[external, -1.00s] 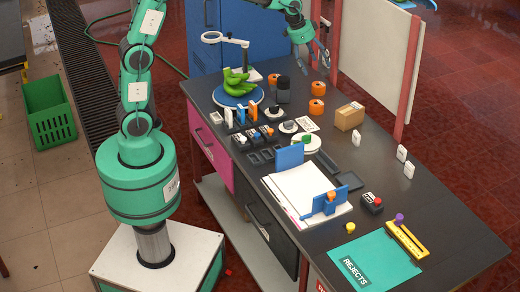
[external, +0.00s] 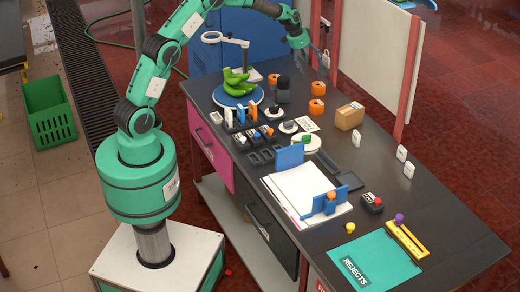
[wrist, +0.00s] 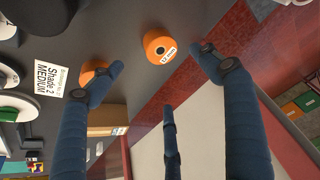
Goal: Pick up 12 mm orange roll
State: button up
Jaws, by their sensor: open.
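An orange roll (wrist: 160,45) with a white label that seems to read "12 mm" stands on the dark bench, near the top middle of the wrist view. In the external view it appears to be the orange roll (external: 318,88) at the bench's far edge. A second orange roll (wrist: 95,72) is partly hidden behind my left finger; it shows whole in the external view (external: 317,106). A third orange roll (external: 274,79) lies farther left. My gripper (external: 322,60) is open and empty, above and beyond the labelled roll, with its blue fingers (wrist: 165,78) spread apart.
A cardboard box (external: 349,118) stands near the second roll. A white card (external: 307,124) lies beside it. A dark jar (external: 283,92) and a magnifier stand (external: 248,72) are to the left. A red post (external: 335,40) and white panel (external: 378,50) rise behind the bench.

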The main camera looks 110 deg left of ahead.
jog(key=shift+s+a+f, duration=0.1)
jog(key=shift+a, duration=0.1)
jog(key=b, duration=0.1)
send_over(318, 85)
jog(key=s, duration=0.2)
jog(key=shift+d+f, duration=0.25)
jog(key=shift+f, duration=1.75)
jog(key=shift+d+f, duration=0.2)
jog(key=shift+f, duration=1.8)
jog(key=shift+b+x, duration=0.75)
jog(key=shift+x, duration=1.85)
jog(key=c, duration=1.3)
